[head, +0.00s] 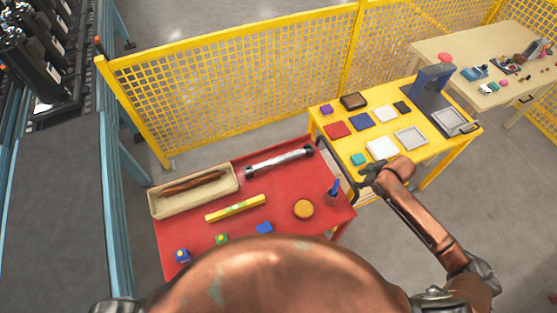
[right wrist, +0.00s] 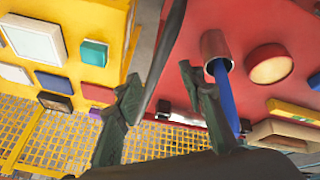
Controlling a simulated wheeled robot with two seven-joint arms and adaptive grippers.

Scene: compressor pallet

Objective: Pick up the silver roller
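The silver roller (head: 280,161), a shiny bar with black ends, lies along the back of the red table (head: 285,222) in the head view. In the right wrist view the roller (right wrist: 183,119) shows small and partly hidden behind a finger. My right gripper (head: 371,172) is over the gap between the red table and the yellow table, to the right of the roller and apart from it. In the right wrist view its two fingers (right wrist: 160,84) are spread with nothing between them. My left gripper is not in view.
Near the roller are a beige tray (head: 158,209) with brown pieces, a yellow level (head: 236,208), a yellow disc (head: 303,209) and a cup with a blue tool (head: 333,194). The yellow table (head: 378,144) holds several flat blocks. A yellow mesh fence (head: 235,85) stands behind.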

